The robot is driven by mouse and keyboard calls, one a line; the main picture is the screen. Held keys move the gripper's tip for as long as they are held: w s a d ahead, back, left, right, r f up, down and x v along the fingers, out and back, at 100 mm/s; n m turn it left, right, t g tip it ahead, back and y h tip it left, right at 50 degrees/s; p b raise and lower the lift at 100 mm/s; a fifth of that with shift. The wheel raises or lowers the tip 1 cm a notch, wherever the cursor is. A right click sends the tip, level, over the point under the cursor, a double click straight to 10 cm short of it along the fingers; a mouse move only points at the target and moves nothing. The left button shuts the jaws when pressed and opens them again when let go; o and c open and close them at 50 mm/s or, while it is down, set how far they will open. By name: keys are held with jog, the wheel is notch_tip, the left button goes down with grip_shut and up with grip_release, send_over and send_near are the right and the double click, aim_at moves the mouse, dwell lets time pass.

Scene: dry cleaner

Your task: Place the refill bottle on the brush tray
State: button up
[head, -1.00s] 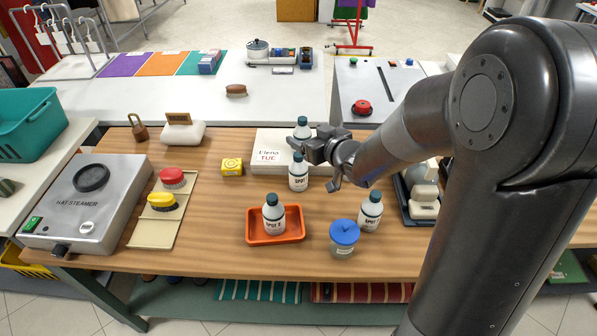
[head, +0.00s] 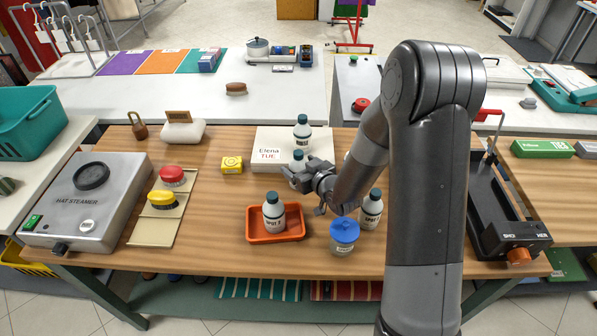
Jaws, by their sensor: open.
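Several similar white bottles with dark caps stand on the wooden counter; I cannot tell which one is the refill bottle. One bottle (head: 302,134) stands at the back by the "Elena TUE" board. Another bottle (head: 298,157) is just beyond my gripper, its lower part hidden. A third bottle (head: 274,216) stands in an orange tray (head: 262,239); one more bottle (head: 371,208) stands at the right. A beige tray (head: 150,232), perhaps the brush tray, bears red and yellow round-topped items at the left. My gripper (head: 304,193) is open and empty, above the counter between these bottles.
A blue-lidded jar (head: 344,237) stands at the front of the counter. A hat steamer (head: 85,205) fills the left end. A yellow box (head: 232,165) and the "Elena TUE" board (head: 268,157) lie behind. Bare wood lies between the beige and orange trays. My arm hides some counter.

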aim_at(296, 164)
jog(key=shift+f+x, duration=0.2)
jog(key=shift+x, duration=1.35)
jog(key=c, duration=1.3)
jog(key=shift+d+r, duration=0.1)
jog(key=shift+r, duration=5)
jog(key=shift+c, duration=0.2)
jog(key=s+d+f+m+t+h, duration=0.1)
jog(key=d+m+h, duration=0.4)
jog(key=d, duration=0.3)
jog(key=s+d+f+m+h, duration=0.1)
jog(key=d+m+h, duration=0.4)
jog(key=d+h, duration=0.2)
jog(key=d, duration=0.2)
jog(key=shift+d+f+t, duration=0.35)
jog(key=shift+f+t, duration=0.05)
